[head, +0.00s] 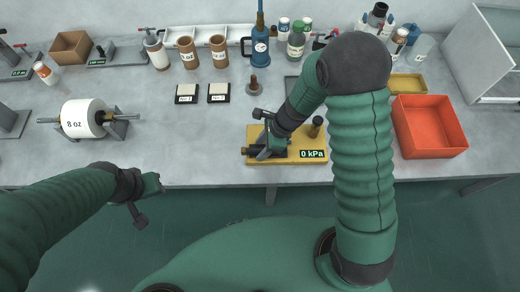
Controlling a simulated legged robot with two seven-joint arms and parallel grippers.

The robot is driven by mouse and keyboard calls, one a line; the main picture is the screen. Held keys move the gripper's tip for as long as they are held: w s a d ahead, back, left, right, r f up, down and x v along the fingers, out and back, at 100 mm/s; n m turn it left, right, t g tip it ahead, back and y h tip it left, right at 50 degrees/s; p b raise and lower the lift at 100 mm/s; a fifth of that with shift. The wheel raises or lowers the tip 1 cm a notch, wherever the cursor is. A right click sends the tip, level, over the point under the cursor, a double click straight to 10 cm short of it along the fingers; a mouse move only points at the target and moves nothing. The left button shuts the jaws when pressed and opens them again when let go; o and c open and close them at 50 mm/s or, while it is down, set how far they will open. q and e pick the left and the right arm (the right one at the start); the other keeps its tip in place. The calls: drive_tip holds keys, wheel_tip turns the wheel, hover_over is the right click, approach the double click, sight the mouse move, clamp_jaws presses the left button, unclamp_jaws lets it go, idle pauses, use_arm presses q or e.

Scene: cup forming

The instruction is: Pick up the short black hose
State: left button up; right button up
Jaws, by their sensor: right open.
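A yellow board (290,177) with a "0 kPa" readout lies at the front edge of the bench. A dark, roughly horizontal piece (250,151) on the board may be the short black hose; my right gripper partly covers it, so I cannot tell for sure. My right gripper (261,135) is open over the left part of the board, beside or around this dark piece. Contact cannot be made out. My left gripper (147,201) is open and empty, in front of the bench edge at the left.
A short dark post (316,127) stands on the board's right part. An orange bin (428,126) is at right, a yellow tray (407,84) behind it. A paper roll marked 8 oz (83,118) sits at left. Bottles and a blue pump (260,48) line the back.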

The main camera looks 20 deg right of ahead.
drive_tip(key=shift+w+a, duration=0.1)
drive_tip(key=shift+c, duration=1.3)
clamp_jaws()
drive_tip(key=shift+r, duration=0.1)
